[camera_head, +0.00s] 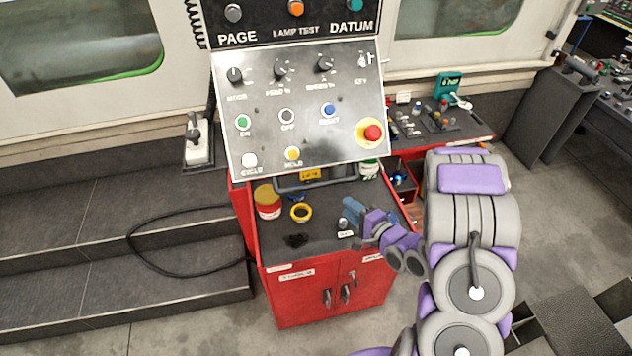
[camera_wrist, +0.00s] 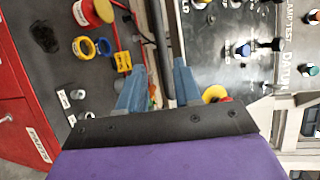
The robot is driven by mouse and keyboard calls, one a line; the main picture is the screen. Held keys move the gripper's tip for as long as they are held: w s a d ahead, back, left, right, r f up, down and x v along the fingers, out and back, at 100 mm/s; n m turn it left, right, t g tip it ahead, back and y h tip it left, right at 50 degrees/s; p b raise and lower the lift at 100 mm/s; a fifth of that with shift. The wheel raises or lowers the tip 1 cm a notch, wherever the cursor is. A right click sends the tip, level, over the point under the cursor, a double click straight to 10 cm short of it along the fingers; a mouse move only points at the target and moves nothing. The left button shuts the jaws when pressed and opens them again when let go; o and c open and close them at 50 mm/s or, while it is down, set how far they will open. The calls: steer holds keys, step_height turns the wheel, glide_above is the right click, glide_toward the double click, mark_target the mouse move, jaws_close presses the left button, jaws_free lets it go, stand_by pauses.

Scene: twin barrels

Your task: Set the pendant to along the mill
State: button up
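The pendant (camera_head: 268,130) is a grey control panel with knobs, coloured buttons and a red stop button on a yellow ring. It hangs in front of the mill (camera_head: 420,62), a white machine with green-edged windows. A dark bar (camera_head: 325,182) runs below the panel's lower edge. My gripper (camera_head: 354,212) is below the panel, over the red cabinet's top. In the wrist view my gripper (camera_wrist: 160,82) has two blue fingers apart with nothing seen held. The panel (camera_wrist: 224,30) is right of the fingers there, and the bar (camera_wrist: 160,35) shows beyond their gap.
A red cabinet (camera_head: 290,305) stands below, with a red-yellow tin (camera_head: 267,205) and a yellow ring (camera_head: 301,212) on top. A side bench (camera_head: 470,133) holds small parts. A cable (camera_head: 165,272) loops over the dark step at left. Grey floor is clear in front.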

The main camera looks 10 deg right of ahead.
mark_target(319, 185)
steer(key=b+x, duration=1)
steer(key=b, duration=0.1)
steer(key=b+x, duration=0.5)
steer(key=shift+a+f, duration=0.15)
steer(key=shift+f, duration=0.15)
steer(key=shift+b+x, duration=0.6)
steer(key=shift+x, duration=0.35)
steer(key=shift+r, duration=0.15)
steer(key=shift+c, duration=0.3)
jaws_close()
